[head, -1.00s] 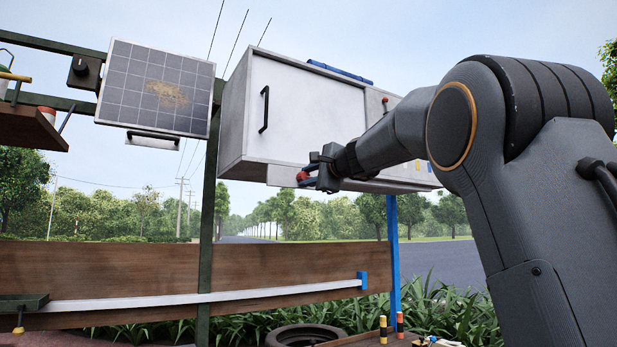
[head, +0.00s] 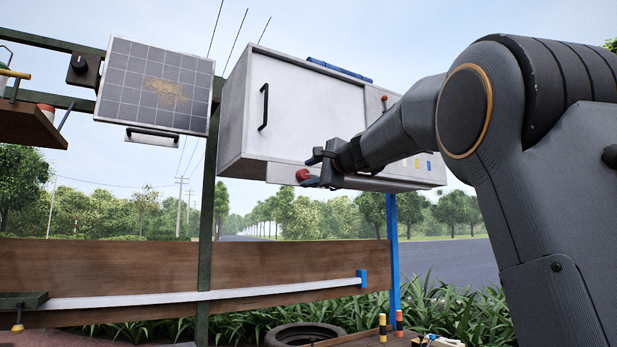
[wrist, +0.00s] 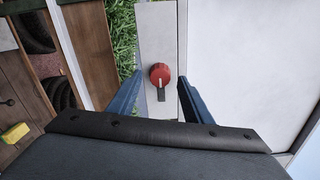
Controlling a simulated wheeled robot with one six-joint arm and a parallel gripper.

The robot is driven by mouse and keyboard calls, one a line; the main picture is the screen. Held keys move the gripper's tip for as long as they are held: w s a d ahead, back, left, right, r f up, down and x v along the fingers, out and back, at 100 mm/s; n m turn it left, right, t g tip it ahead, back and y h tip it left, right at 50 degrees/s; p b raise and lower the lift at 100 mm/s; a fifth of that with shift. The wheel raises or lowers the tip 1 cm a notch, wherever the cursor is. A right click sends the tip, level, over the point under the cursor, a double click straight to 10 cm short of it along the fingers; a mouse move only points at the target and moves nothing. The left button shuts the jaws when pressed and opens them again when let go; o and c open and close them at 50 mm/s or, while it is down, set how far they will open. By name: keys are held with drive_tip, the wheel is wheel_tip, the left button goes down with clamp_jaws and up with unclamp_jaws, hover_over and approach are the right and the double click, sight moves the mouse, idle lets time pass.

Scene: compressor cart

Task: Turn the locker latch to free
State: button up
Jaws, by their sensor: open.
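The locker (head: 300,115) is a pale box with a white door and a black vertical handle (head: 264,107). The red round latch knob (head: 302,175) sits on the strip below the door. In the wrist view the knob (wrist: 160,75) shows a pale line and a dark tab pointing toward my gripper. My gripper (head: 310,170) is beside the knob, just to its right in the head view. In the wrist view its two blue fingers (wrist: 158,85) are open, one on each side of the knob, with visible gaps. Contact is not visible.
A solar panel (head: 155,85) hangs left of the locker on a dark green post (head: 207,220). A wooden board (head: 110,270) with a white rail runs below. A blue post (head: 393,240) stands under the locker. The air below the locker is open.

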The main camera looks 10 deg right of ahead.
drive_tip(key=b+v, duration=0.1)
drive_tip(key=v, duration=0.5)
idle(0.4)
drive_tip(key=s+a+f+n+g+h+p, duration=0.1)
drive_tip(key=s+a+f+n+g, duration=0.2)
drive_tip(key=f, duration=1)
drive_tip(key=s+f+n+g+p, duration=0.25)
drive_tip(key=s+f, duration=0.25)
drive_tip(key=f, duration=0.7)
drive_tip(key=s+a+f+n+g+h+p, duration=0.1)
drive_tip(key=s+a+f+n+g, duration=0.2)
drive_tip(key=f, duration=1)
drive_tip(key=s+d+f+n+g+h+p, duration=0.1)
drive_tip(key=s+f+n+g, duration=0.1)
drive_tip(key=s+f, duration=0.5)
drive_tip(key=s+d+f+n+g+h+p, duration=0.1)
drive_tip(key=s+f+n+g, duration=0.2)
drive_tip(key=s, duration=1)
drive_tip(key=s+d+f+n+g+h+p, duration=0.1)
drive_tip(key=s+f+n+g, duration=0.2)
drive_tip(key=s+f, duration=0.7)
drive_tip(key=shift+s+d+f+g+h+p, duration=0.3)
drive_tip(key=shift+s+f+g+p, duration=0.05)
drive_tip(key=shift+s+p, duration=0.05)
drive_tip(key=shift+w, duration=0.1)
